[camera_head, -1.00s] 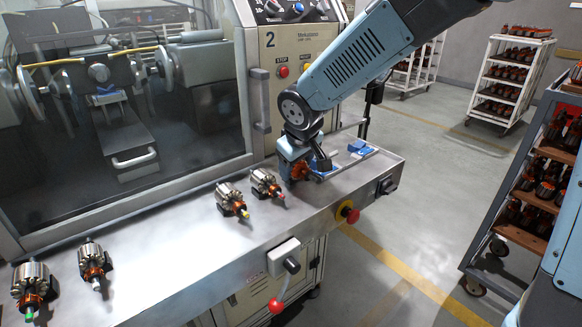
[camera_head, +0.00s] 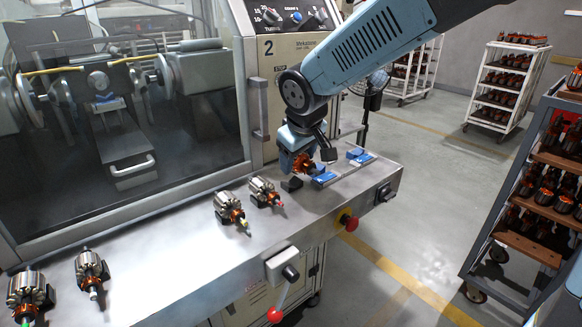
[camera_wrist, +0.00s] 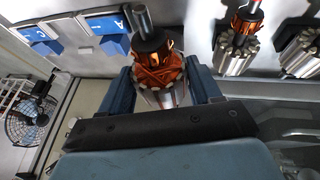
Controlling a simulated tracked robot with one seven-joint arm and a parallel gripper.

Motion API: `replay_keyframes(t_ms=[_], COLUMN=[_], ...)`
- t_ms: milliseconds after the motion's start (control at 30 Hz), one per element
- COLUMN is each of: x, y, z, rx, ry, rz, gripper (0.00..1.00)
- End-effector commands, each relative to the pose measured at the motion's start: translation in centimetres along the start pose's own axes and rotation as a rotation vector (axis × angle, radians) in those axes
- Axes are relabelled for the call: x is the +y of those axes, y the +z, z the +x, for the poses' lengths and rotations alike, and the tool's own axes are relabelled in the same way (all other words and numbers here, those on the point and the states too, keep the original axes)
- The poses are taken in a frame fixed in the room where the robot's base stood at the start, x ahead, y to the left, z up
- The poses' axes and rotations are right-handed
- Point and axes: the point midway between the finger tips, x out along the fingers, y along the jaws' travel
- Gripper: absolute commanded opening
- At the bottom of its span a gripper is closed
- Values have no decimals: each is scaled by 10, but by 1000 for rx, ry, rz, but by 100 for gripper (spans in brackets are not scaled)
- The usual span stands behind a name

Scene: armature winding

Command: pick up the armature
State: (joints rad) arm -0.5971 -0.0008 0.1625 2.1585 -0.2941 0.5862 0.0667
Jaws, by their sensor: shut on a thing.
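My gripper (camera_head: 298,160) is above the right part of the steel bench. In the wrist view its two blue fingers (camera_wrist: 163,100) are shut on an armature (camera_wrist: 158,70) with copper windings, a dark shaft end and a steel core. The held armature (camera_head: 303,163) is partly hidden by the gripper in the head view. Below it, a small black cradle (camera_head: 291,184) stands on the bench. Two more armatures (camera_head: 229,208) (camera_head: 264,191) rest in cradles left of the gripper. Two others (camera_head: 26,290) (camera_head: 91,270) rest at the far left of the bench.
Blue blocks (camera_head: 358,155) (camera_head: 324,178) sit on the bench right of the gripper, close to it. The winding machine's window (camera_head: 130,110) stands behind. A red button (camera_head: 349,222) and a red-knobbed lever (camera_head: 275,314) stick out in front. The bench (camera_head: 170,270) is clear in its middle.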

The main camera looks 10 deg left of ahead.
Motion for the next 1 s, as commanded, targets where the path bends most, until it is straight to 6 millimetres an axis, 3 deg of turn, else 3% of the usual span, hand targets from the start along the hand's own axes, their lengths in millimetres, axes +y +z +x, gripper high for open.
replay_keyframes(t_ms=[200, 400, 700, 1000], x=[1, -3, -9, -12], y=[12, 36, 65, 78], z=[-50, -81, -114, -127], rx=[8, 7, 5, 3], ry=[2, 2, 2, 0], rz=[0, -1, -1, -2], gripper=[8, 8, 8, 8])
